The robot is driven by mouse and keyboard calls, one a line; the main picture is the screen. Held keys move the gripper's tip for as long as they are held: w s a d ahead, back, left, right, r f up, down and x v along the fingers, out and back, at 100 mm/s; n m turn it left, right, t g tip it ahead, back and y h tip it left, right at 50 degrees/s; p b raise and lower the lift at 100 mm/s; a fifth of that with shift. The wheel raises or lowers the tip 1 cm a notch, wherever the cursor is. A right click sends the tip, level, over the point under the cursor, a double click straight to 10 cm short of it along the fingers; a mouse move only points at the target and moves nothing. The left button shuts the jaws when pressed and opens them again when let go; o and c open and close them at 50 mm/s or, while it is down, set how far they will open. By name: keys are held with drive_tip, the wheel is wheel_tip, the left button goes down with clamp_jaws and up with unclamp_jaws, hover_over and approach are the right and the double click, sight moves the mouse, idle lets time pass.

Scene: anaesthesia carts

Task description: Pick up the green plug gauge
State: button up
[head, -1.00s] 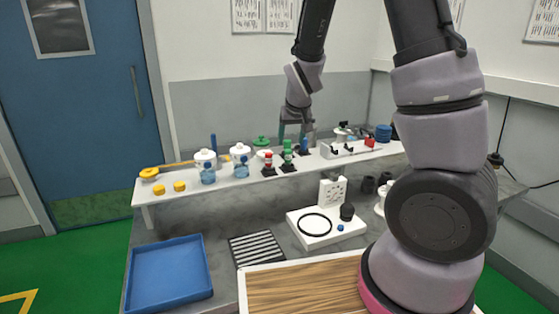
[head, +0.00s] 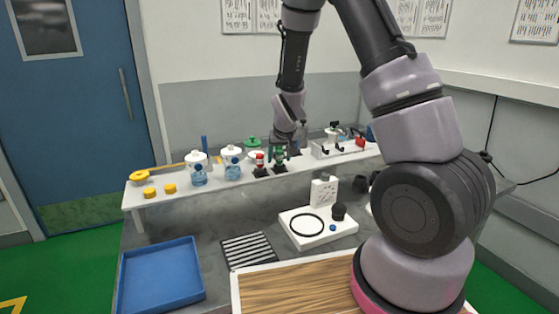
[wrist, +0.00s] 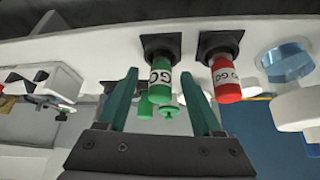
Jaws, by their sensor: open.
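The green plug gauge (head: 279,156) stands upright in a dark square base on the white shelf. In the wrist view the green plug gauge (wrist: 160,82) shows its white GO label and lies between my two green fingers. My gripper (wrist: 158,74) is open, with one finger on each side of it and visible gaps; no grip shows. In the head view my gripper (head: 287,139) is right at the gauge and partly covers it.
A red plug gauge (head: 260,159) stands close to the left of the green one and also shows in the wrist view (wrist: 225,82). Blue-and-white jars (head: 232,164) stand further left. A white fixture (head: 337,148) is to the right.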

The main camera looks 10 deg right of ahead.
clamp_jaws()
